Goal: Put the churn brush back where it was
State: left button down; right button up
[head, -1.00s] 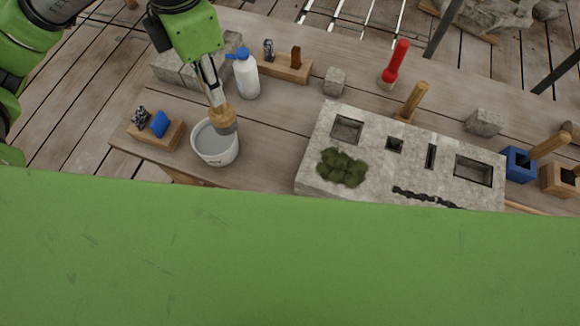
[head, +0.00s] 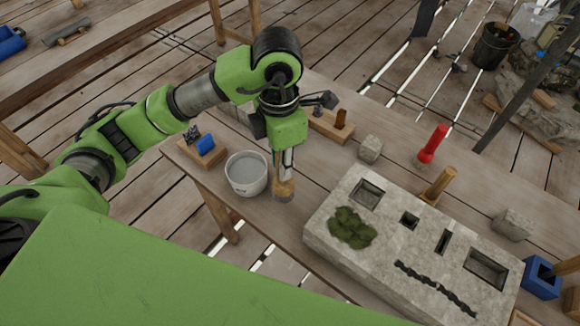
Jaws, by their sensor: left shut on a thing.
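The churn brush (head: 284,190) has a round wooden body with a grey lower end. My left gripper (head: 286,172) is shut on its top and holds it roughly upright. The brush is just right of the white bucket (head: 246,174), outside its rim, between the bucket and the stone block (head: 330,247). I cannot tell whether its lower end touches the table. The bucket holds something grey and level. My right gripper is not in view.
A wooden holder (head: 201,152) with a blue item stands left of the bucket. A second holder (head: 329,126), a small stone (head: 370,149), a red-handled tool (head: 432,145) and a wooden handle (head: 440,183) stand behind. Green moss (head: 351,228) lies on the block.

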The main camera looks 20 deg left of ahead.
pick_arm(q)
jog(key=w+f, duration=0.1)
jog(key=w+f+p, duration=0.1)
jog(key=f, duration=0.1)
jog(key=shift+w+d+f, duration=0.15)
jog(key=shift+w+d, duration=0.2)
jog(key=shift+d, duration=0.05)
jog(key=shift+f+p, duration=0.6)
jog(key=shift+f, duration=1.1)
jog(key=c, duration=1.8)
grip_release()
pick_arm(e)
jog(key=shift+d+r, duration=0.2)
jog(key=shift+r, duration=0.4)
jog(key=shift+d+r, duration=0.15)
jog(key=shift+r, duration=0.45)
pick_arm(q)
jog(key=shift+r, duration=0.1)
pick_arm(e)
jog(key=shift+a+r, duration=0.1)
